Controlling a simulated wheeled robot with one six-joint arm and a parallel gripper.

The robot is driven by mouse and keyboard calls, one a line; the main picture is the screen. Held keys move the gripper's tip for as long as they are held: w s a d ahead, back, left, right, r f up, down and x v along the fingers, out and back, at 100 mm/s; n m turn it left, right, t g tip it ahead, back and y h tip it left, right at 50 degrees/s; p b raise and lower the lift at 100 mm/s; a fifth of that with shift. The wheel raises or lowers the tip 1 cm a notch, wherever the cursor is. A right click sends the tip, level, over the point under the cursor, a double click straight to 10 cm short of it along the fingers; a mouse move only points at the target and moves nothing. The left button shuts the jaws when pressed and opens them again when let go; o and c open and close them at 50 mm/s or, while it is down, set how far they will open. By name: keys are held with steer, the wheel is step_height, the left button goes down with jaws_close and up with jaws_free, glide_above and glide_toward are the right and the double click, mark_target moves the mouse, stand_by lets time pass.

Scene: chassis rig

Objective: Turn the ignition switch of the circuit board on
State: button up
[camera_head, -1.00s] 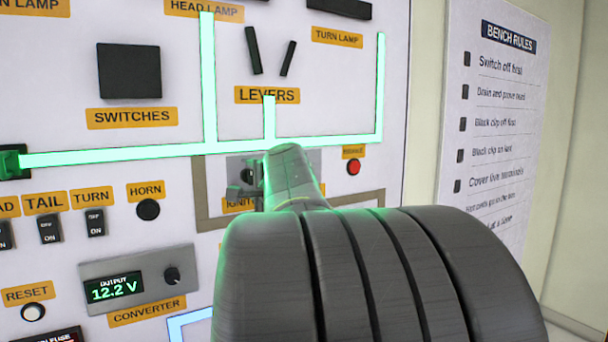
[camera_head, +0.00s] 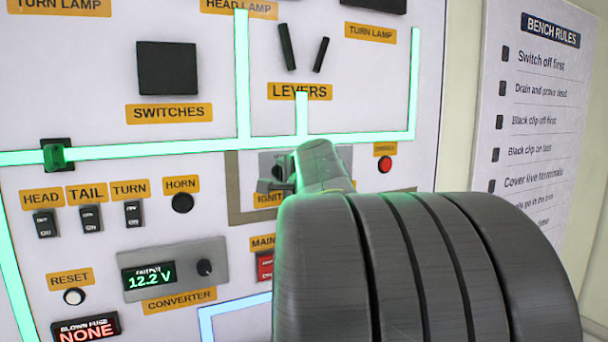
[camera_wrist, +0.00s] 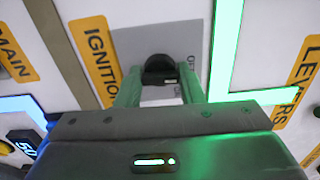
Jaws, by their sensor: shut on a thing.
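In the head view my gripper (camera_head: 288,178) reaches the switch plate (camera_head: 272,160) from the right.
A red button (camera_head: 385,163) sits right of the switch. Glowing green strips (camera_head: 330,139) run above it. The converter (camera_head: 175,268) reads 12.2 V, and the blown-fuse display (camera_head: 86,328) reads NONE. A bench rules sheet (camera_head: 535,110) hangs at the right.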

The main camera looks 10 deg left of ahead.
steer(key=m+p, duration=0.4)
steer(key=m, duration=0.7)
stand_by(0.3)
steer(key=shift+f+m, duration=0.1)
steer(key=shift+m, duration=0.3)
steer(key=o, duration=0.9)
steer(key=shift+s+d, duration=0.1)
steer(key=b+v, duration=0.2)
steer(key=v, duration=1.1)
steer(key=shift+s+d, duration=0.2)
steer(key=shift+s, duration=0.05)
